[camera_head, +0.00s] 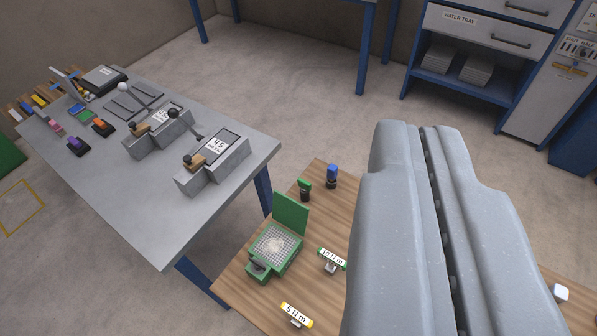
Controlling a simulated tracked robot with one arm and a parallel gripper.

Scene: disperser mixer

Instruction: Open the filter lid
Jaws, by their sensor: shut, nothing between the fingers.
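A small green box (273,252) with a pale mesh inside stands on the wooden table, lower centre; it looks like the filter. A flat green panel (291,213), which looks like its lid, stands raised at the back edge of the box, so the mesh is uncovered. A small dark grey part (259,266) sits at the front of the box. My gripper (425,132) fills the right foreground, its two grey fingers shut together with nothing between them. It is to the right of the box and apart from it in the picture. It hides part of the wooden table.
Tags marked 10 N m (332,258) and 5 N m (297,314) stand near the box. A green-topped knob (304,189) and a blue-topped one (332,176) stand behind it. A grey table (150,215) with lever blocks is at left. Blue-framed shelving (470,75) is at back right.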

